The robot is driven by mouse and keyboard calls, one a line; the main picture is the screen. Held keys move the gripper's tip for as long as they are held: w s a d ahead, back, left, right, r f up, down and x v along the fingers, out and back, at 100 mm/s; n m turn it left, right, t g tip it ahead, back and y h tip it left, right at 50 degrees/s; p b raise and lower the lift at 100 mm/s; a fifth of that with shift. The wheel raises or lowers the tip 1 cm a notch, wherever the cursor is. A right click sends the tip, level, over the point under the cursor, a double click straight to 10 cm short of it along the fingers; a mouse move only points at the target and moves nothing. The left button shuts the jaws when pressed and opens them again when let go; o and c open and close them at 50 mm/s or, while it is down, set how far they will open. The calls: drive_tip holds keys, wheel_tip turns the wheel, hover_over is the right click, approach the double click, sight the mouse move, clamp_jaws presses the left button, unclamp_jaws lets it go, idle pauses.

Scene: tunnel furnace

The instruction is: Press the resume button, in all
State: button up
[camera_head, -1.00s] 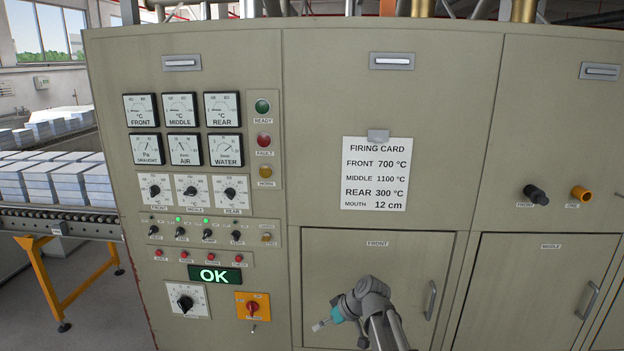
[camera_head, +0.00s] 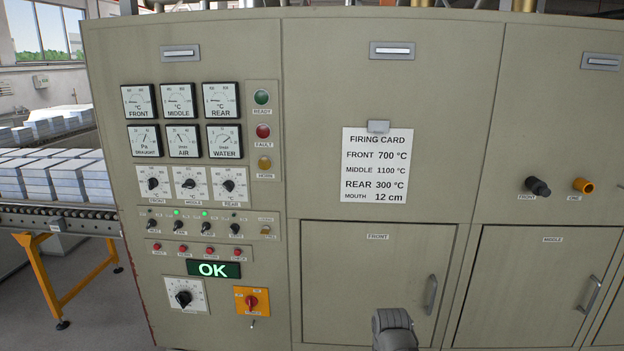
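A row of small red buttons (camera_head: 208,251) runs across the lower left of the beige control panel (camera_head: 310,100), just above a green OK display (camera_head: 213,270). Each button has a small label under it. The labels are too small to read surely, so I cannot tell which one is resume. No button is touched. My gripper is out of the picture; only a grey part of my arm shows at the bottom edge, in front of the lower door marked FRONT.
Above the buttons are switches (camera_head: 179,227), dials (camera_head: 189,184), gauges (camera_head: 181,101) and lamps. An orange switch plate (camera_head: 252,301) and a large black knob (camera_head: 184,298) sit below. A conveyor (camera_head: 60,217) with stacked blocks stands at the left. A firing card (camera_head: 376,167) hangs mid-panel.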

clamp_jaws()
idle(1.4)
